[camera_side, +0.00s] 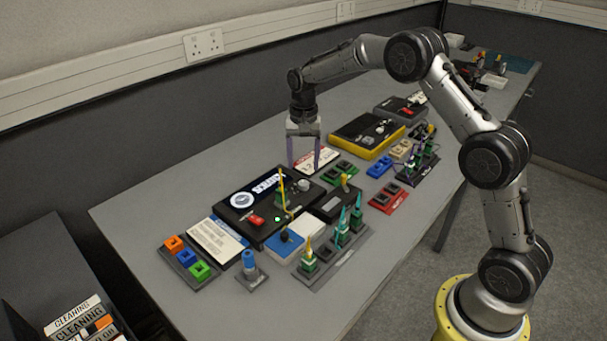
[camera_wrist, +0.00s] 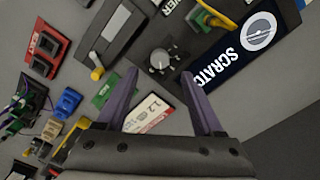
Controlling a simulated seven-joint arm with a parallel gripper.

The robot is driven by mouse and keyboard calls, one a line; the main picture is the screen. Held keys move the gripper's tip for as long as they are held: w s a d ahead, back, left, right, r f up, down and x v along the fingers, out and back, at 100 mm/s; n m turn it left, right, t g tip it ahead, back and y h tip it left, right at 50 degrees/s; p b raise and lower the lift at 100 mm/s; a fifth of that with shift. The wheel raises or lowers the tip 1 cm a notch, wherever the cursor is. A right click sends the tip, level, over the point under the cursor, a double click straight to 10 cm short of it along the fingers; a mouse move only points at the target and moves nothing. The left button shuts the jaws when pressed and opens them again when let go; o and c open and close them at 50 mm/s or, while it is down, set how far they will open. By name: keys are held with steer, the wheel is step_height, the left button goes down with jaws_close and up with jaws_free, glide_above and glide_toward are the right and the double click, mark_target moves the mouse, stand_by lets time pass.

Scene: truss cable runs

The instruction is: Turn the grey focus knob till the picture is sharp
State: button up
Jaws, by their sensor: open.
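The grey focus knob (camera_side: 304,185) sits on the right part of a black box (camera_side: 238,222) with a dark screen (camera_side: 262,192). In the wrist view the round knob (camera_wrist: 160,60) has a pointer mark and lies just beyond and between the fingertips. The screen (camera_wrist: 238,48) there shows a white disc and large white letters, partly cut off by my finger; they look legible, though fine sharpness is hard to judge. My gripper (camera_side: 303,168) points down above the knob, with its two purple fingers apart and empty. In the wrist view my gripper (camera_wrist: 160,73) shows no visible contact with the knob.
A yellow-edged box (camera_side: 367,136) stands farther back. Small coloured sockets surround the area. The table's left corner is bare.

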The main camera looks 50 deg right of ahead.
step_height(320, 180, up, 8)
steer(key=shift+f, duration=0.15)
stand_by(0.3)
step_height(320, 180, up, 10)
steer(key=f+t, duration=0.1)
steer(key=t, duration=0.1)
glide_above(302, 183)
steer(key=s+a, duration=0.2)
steer(key=s, duration=0.1)
steer(key=s+a+r+n+t, duration=0.2)
steer(key=s+a+r+n, duration=0.1)
steer(key=s+r, duration=0.75)
steer(key=s+a+f+n+t, duration=0.1)
steer(key=s+f+n, duration=0.1)
steer(key=s, duration=0.6)
steer(key=s+a+f+n, duration=0.1)
steer(key=s+f, duration=0.1)
steer(key=s, duration=0.5)
steer(key=s+f+n, duration=0.4)
steer(key=s+f, duration=0.3)
steer(key=f, duration=0.1)
steer(key=shift+a+n+t, duration=0.3)
steer(key=shift+a, duration=0.05)
